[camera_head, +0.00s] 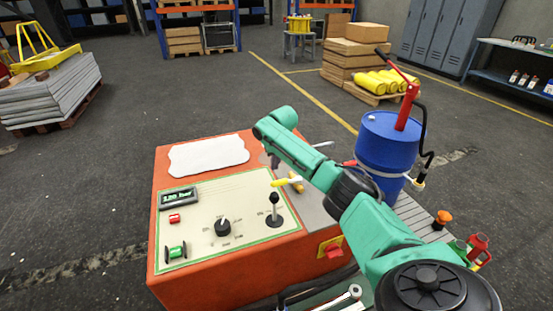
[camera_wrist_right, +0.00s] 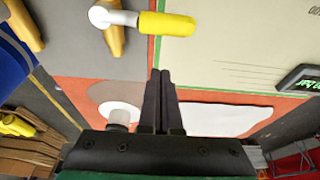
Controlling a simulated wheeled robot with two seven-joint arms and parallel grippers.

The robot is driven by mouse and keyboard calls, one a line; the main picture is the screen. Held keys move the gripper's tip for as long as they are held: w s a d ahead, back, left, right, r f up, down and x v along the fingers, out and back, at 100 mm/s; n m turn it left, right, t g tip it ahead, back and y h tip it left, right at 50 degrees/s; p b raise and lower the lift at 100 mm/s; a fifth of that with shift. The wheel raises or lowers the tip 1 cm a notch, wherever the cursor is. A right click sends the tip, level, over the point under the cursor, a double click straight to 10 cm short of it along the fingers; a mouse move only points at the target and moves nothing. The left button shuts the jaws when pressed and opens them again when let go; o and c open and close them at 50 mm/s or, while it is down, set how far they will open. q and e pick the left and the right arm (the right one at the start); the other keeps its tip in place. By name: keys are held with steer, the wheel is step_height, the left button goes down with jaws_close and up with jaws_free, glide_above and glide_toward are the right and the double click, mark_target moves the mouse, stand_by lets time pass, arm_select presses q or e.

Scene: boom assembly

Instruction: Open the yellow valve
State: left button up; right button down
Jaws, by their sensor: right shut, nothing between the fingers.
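The yellow valve handle (camera_head: 287,181) lies over the right edge of the cream control panel (camera_head: 190,225). In the right wrist view, the yellow handle (camera_wrist_right: 167,24) sits on a white lever across a brass-coloured valve body (camera_wrist_right: 115,38). The handle lies crosswise to that body. My right gripper (camera_wrist_right: 160,75) is shut and empty, with its fingertips apart from the handle, below it in the wrist picture. In the head view my green right arm reaches over the machine and largely hides this gripper. My left gripper is not in view.
The orange machine (camera_head: 215,282) carries a black joystick (camera_head: 274,211), a black knob (camera_head: 222,227), a green-lit display (camera_head: 178,197) and a white sheet (camera_head: 208,156). A blue barrel (camera_head: 385,155) with a red pump stands at the right. Open floor lies left.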

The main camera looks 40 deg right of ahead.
mark_target(286, 182)
steer(key=b+x, duration=0.1)
steer(key=x, duration=0.3)
steer(key=shift+s+a+r+p, duration=0.1)
steer(key=shift+s+r+p, duration=0.25)
steer(key=shift+p, duration=0.3)
steer(key=shift+s+a+r+p, duration=0.15)
steer(key=shift+s+p, duration=0.3)
steer(key=shift+s, duration=0.1)
steer(key=shift+s+a+r+p, duration=0.1)
steer(key=shift+s+r+p, duration=0.05)
steer(key=shift+s+p, duration=0.35)
steer(key=shift+s+a, duration=0.25)
steer(key=shift+s, duration=0.3)
steer(key=shift+a, duration=0.1)
steer(key=shift+s+a+n+p, duration=0.1)
steer(key=shift+s+n+p, duration=0.15)
steer(key=shift+p, duration=0.45)
